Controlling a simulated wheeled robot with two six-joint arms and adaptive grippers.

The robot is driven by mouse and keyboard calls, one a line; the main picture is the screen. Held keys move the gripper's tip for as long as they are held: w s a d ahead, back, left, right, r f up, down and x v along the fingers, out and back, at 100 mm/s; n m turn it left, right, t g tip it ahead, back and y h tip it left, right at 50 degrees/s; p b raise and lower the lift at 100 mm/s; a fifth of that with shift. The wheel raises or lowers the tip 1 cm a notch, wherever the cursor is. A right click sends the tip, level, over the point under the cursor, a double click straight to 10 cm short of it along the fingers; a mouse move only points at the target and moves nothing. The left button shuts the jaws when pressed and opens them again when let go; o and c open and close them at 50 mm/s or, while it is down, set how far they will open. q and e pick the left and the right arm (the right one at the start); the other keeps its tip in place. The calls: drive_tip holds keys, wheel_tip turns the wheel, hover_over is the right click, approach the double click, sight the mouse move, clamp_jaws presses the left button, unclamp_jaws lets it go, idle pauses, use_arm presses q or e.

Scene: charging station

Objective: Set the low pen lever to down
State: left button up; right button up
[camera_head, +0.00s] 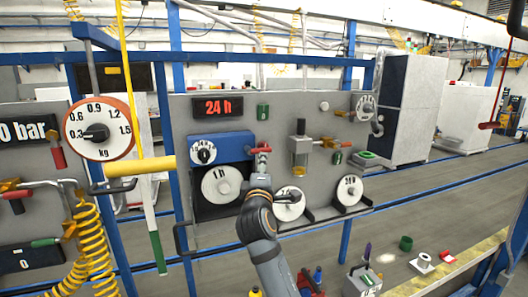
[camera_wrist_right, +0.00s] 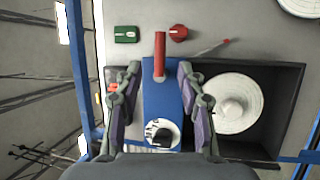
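A red bar-shaped handle (camera_wrist_right: 160,55) lies between the fingertips, at the housing's far end. A thin lever with a red tip (camera_wrist_right: 213,48) is beside a red knob (camera_wrist_right: 178,33). I cannot tell which is the low pen lever. My left gripper is not in view.
A red 24 h display (camera_head: 217,107) and a green switch (camera_head: 263,112) sit above the housing. To the left are a kg gauge (camera_head: 99,128) and a yellow bar (camera_head: 140,166). Loose items such as a green cup (camera_head: 406,243) lie at lower right.

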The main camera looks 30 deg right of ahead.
sight(264, 150)
drive_tip(key=p+x, duration=0.3)
drive_tip(key=x, duration=0.6)
drive_tip(key=shift+w+d+r, duration=0.1)
drive_tip(key=shift+d, duration=0.05)
drive_tip(key=shift+w+d, duration=0.1)
drive_tip(key=shift+w, duration=0.15)
clamp_jaws()
